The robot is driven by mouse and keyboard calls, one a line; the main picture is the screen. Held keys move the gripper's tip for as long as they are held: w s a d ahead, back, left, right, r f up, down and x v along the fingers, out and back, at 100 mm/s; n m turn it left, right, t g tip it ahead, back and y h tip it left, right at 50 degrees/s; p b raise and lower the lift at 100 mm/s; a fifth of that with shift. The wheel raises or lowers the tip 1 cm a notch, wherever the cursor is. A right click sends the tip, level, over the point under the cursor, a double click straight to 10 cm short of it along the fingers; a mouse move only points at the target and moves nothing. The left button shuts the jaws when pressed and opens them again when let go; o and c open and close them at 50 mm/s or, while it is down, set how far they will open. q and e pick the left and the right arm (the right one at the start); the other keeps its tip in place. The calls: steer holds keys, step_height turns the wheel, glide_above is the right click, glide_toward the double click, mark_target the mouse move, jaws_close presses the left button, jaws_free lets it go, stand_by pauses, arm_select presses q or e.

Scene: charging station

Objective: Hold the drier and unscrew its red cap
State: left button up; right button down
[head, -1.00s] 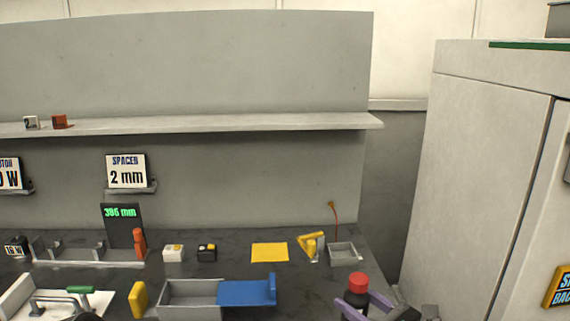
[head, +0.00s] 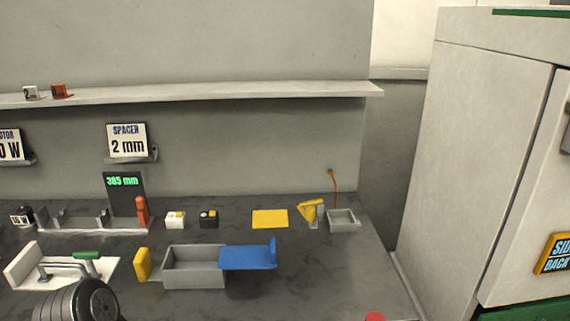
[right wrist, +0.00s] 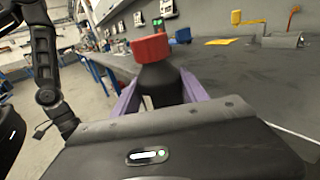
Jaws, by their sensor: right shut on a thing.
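The drier (right wrist: 160,85) is a dark, bottle-like body with a red cap (right wrist: 150,47) on top. My right gripper (right wrist: 160,92) has its purple fingers on either side of the drier and is shut on it, below the cap. The drier looks roughly upright in the right wrist view, and its lower part is hidden behind the gripper body. In the head view only the top of the red cap (head: 375,317) shows at the bottom edge. My left gripper is not seen in the head view.
The dark bench holds a grey bin with a blue part (head: 247,257), a yellow mat (head: 270,218), a small grey tray (head: 343,222), a green-handled clamp (head: 88,255) and a black ribbed cylinder (head: 75,300). A pale cabinet (head: 475,150) stands at the right. The bench's right front is clear.

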steer(key=shift+s+d+f, duration=0.1)
steer(key=shift+d+f, duration=0.3)
steer(key=shift+d, duration=0.05)
steer(key=shift+a, duration=0.1)
steer(key=w+a+f+n+g+y, duration=0.1)
steer(key=a+n+g, duration=0.3)
steer(key=a, duration=0.3)
steer(key=w+a+f+n+g+y, duration=0.1)
steer(key=a+n+g+y, duration=0.1)
steer(key=a+g, duration=0.5)
steer(key=shift+a+n+g, duration=0.3)
steer(key=shift+a+n, duration=0.35)
steer(key=shift+n, duration=0.25)
